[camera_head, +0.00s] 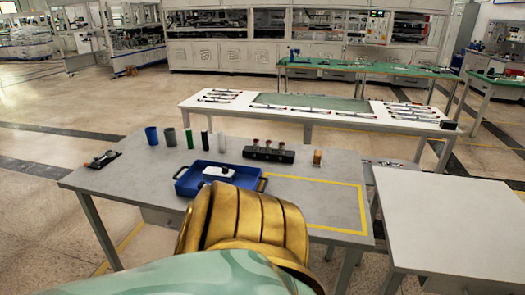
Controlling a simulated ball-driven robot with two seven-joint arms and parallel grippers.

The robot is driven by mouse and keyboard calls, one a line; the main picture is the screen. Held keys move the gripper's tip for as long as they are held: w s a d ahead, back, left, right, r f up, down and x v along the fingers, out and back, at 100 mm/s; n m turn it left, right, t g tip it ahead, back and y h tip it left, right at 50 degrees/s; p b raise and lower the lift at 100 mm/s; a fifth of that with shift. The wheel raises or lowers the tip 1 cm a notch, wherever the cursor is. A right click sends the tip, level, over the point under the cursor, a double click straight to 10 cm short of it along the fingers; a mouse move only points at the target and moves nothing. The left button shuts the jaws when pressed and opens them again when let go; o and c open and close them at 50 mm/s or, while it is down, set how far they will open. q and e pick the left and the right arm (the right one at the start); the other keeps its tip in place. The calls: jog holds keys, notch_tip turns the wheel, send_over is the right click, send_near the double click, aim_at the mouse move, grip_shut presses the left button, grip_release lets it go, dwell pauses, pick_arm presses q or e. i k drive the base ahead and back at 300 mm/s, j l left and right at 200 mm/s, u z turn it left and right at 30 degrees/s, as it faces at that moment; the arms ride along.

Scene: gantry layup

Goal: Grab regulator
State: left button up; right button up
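I cannot tell for sure which thing is the regulator. A small dark item with a round part (104,158) lies at the left end of the grey table (315,181). A black block with several red-topped parts (268,152) sits towards the back middle of the table. A blue tray (188,188) with a white block (218,174) in it stands in front of that block. My gold and pale green arm part fills the lower middle and hides the table's front edge and part of the tray. Neither gripper shows.
A blue cup (152,136), a grey cup (170,137) and several slim cylinders stand along the back. A small orange-brown block (317,158) stands right of the black block. A yellow outline marks clear surface at right. A bare white table (455,225) stands further right.

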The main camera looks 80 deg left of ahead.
aim_at(211, 173)
jog(key=u, duration=2.75)
